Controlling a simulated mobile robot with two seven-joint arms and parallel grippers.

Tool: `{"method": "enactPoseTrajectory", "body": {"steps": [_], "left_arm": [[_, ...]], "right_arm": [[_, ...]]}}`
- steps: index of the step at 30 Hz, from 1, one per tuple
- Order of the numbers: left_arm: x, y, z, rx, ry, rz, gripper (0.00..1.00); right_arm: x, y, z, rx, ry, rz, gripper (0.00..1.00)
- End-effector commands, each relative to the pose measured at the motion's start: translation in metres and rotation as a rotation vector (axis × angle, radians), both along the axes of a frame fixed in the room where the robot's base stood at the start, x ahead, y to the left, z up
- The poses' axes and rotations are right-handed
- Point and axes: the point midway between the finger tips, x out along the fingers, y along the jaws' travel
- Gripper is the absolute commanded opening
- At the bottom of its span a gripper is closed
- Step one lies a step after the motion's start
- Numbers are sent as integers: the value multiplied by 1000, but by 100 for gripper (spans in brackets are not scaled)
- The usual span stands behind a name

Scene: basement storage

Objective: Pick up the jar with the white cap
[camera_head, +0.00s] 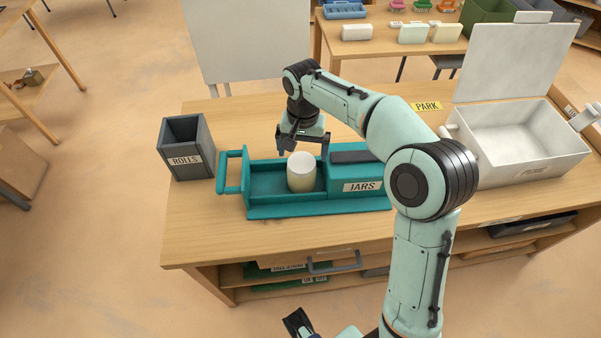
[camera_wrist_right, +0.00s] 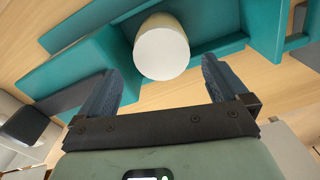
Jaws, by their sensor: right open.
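The jar with the white cap (camera_head: 301,172) stands upright in the open left compartment of the teal tray marked JARS (camera_head: 262,208). Its body is pale cream. My right gripper (camera_head: 303,148) is open just behind and above the jar, pointing down. In the right wrist view the jar's round white cap (camera_wrist_right: 162,52) shows ahead of and between the two spread fingers, with gaps on both sides. The fingers do not appear to touch it. What seems to be my left gripper (camera_head: 298,323) shows at the bottom edge, low in front of the table; its jaws are unclear.
A dark grey box marked ROLLS (camera_head: 186,148) stands left of the tray. Bare tabletop lies in front.

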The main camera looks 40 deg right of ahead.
Motion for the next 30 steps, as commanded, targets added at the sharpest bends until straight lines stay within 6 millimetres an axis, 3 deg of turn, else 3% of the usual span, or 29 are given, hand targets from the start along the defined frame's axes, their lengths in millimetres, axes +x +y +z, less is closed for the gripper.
{"method": "enactPoseTrajectory", "body": {"steps": [1, 8, 18, 27, 30], "left_arm": [[1, 0, -2, 0, -3, 0, 60], [2, 0, -4, 1, -9, 1, 60], [6, 0, -11, 4, -22, 4, 60], [6, 0, -11, 3, -23, 4, 60], [6, 0, -11, 3, -22, 4, 60]], "right_arm": [[0, 0, -10, 0, 3, 1, 100], [0, 0, -27, 0, 1, 0, 100], [-3, 4, -72, 1, 2, 0, 100], [-3, 4, -76, 1, -1, 0, 100], [-3, 4, -76, 1, -1, 0, 67]]}}
